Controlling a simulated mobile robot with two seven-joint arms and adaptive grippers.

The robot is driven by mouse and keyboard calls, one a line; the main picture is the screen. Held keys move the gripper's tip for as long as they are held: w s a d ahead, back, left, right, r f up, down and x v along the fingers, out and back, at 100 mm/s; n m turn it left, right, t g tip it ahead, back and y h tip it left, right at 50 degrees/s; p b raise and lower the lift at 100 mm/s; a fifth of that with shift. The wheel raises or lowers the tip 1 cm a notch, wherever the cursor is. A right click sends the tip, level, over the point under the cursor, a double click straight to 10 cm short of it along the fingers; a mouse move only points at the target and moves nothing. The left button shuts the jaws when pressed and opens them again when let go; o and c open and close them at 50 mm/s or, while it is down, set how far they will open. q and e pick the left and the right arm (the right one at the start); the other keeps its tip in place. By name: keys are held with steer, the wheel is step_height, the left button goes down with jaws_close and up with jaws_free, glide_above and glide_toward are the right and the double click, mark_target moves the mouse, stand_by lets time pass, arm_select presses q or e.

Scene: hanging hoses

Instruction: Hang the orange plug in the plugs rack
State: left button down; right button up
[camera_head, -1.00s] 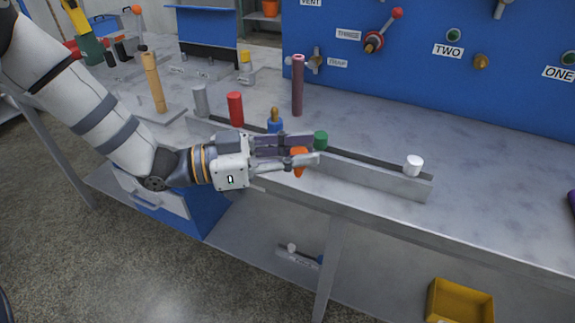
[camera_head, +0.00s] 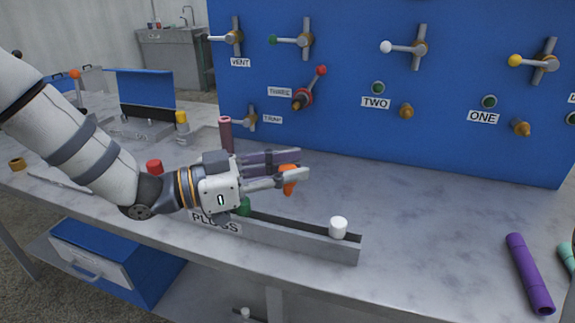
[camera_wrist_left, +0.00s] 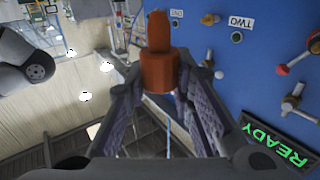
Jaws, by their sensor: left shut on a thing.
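My left gripper (camera_head: 285,178) is shut on the orange plug (camera_head: 290,184). It holds the plug above the bench, clear of the plugs rack (camera_head: 300,243), in the gap between the green plug (camera_head: 244,207) and the white plug (camera_head: 338,227). The rack is a long grey slotted bar with a "PLUGS" label, partly hidden by my gripper. In the left wrist view the orange plug (camera_wrist_left: 160,71) sits between the fingertips, its rounded, narrower end pointing up the picture. My right gripper is not in view.
A red plug (camera_head: 154,167) shows behind my left arm. A mauve hose (camera_head: 226,134) stands behind the gripper. A blue panel (camera_head: 350,80) with valves rises at the back. A purple hose (camera_head: 528,272) lies at the right.

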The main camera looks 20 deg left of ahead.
mark_target(288, 196)
arm_select(q)
step_height(288, 196, down, 5)
steer(key=shift+f+b, duration=0.15)
steer(key=shift+b, duration=0.45)
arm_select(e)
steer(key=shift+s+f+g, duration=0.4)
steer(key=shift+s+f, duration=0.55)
arm_select(q)
steer(key=shift+p, duration=0.3)
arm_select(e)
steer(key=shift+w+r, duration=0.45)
arm_select(q)
steer(key=shift+f+b, duration=0.4)
steer(key=shift+f, duration=1)
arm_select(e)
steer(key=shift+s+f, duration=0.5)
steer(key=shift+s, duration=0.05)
arm_select(q)
steer(key=shift+r, duration=0.15)
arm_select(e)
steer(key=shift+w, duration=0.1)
arm_select(q)
steer(key=shift+r+p, duration=0.55)
steer(key=shift+r, duration=0.5)
steer(key=shift+f, duration=0.1)
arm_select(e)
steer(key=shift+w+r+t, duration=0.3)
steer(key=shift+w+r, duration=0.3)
